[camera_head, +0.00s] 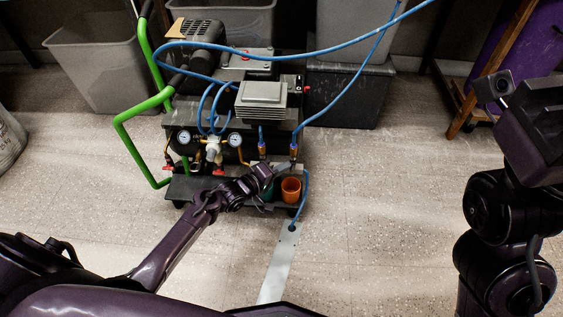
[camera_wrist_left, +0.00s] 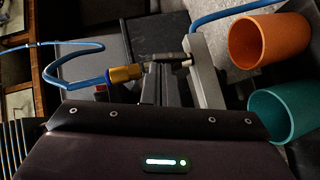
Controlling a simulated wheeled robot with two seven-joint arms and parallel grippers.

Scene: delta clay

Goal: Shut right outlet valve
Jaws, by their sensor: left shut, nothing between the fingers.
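The compressor (camera_head: 262,95) stands on a black cart with two blue-hosed brass outlet fittings at its front right. The right outlet fitting (camera_head: 293,150) has a blue hose rising from it; its handle position is too small to tell. My left gripper (camera_head: 283,167) is shut and empty, just below and left of this fitting. In the left wrist view, the closed fingers (camera_wrist_left: 160,84) are beside a brass fitting (camera_wrist_left: 124,74) and a pale grey bar (camera_wrist_left: 205,72); contact cannot be told. My right arm is at the right, its hand body (camera_head: 532,135) visible but its fingertips not.
An orange cup (camera_head: 291,190) and a teal cup (camera_wrist_left: 287,110) stand on the cart's lower shelf close to my left gripper. A green handle (camera_head: 126,125) frames the cart's left. Grey bins (camera_head: 100,72) stand behind. The floor right of the cart is clear.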

